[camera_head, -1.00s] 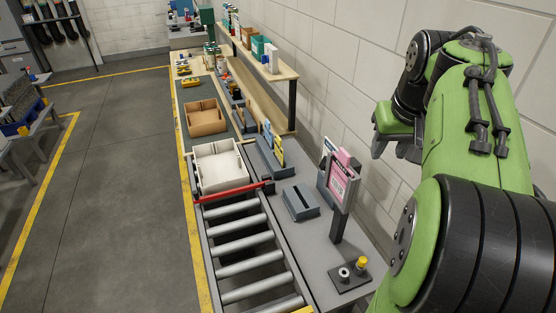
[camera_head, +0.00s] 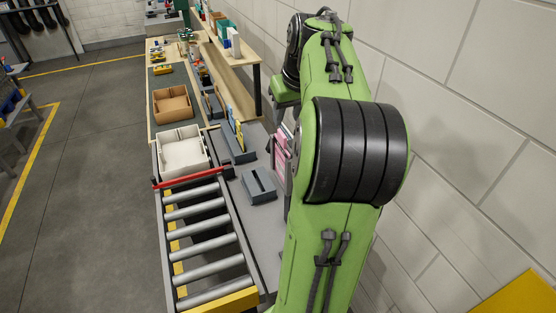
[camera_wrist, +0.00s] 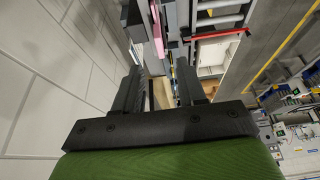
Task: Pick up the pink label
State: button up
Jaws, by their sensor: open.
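The pink label (camera_head: 281,157) stands upright in a grey holder at the right edge of the bench, partly hidden behind my arm. In the wrist view the pink label (camera_wrist: 156,28) shows edge-on as a thin strip beyond the fingers. My gripper (camera_wrist: 160,78) is open, its two dark fingers apart with nothing between them. The label is apart from the fingers. In the head view my arm hides most of the gripper, which is close to the wall side of the label holder.
A grey slotted block (camera_head: 259,186) and a holder with yellow and blue cards (camera_head: 237,140) stand left of the label. A white tray (camera_head: 183,153) sits past the red bar (camera_head: 190,179) of the roller conveyor (camera_head: 204,238). The block wall (camera_head: 470,110) is close on the right.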

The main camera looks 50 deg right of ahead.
aim_at(282, 133)
jog(key=x, duration=0.8)
jog(key=shift+f, duration=0.35)
jog(key=shift+w+d+f, duration=0.15)
jog(key=shift+d+f, duration=0.05)
jog(key=shift+f, duration=0.1)
jog(key=shift+a+r, duration=0.1)
jog(key=shift+c, duration=1)
grip_shut()
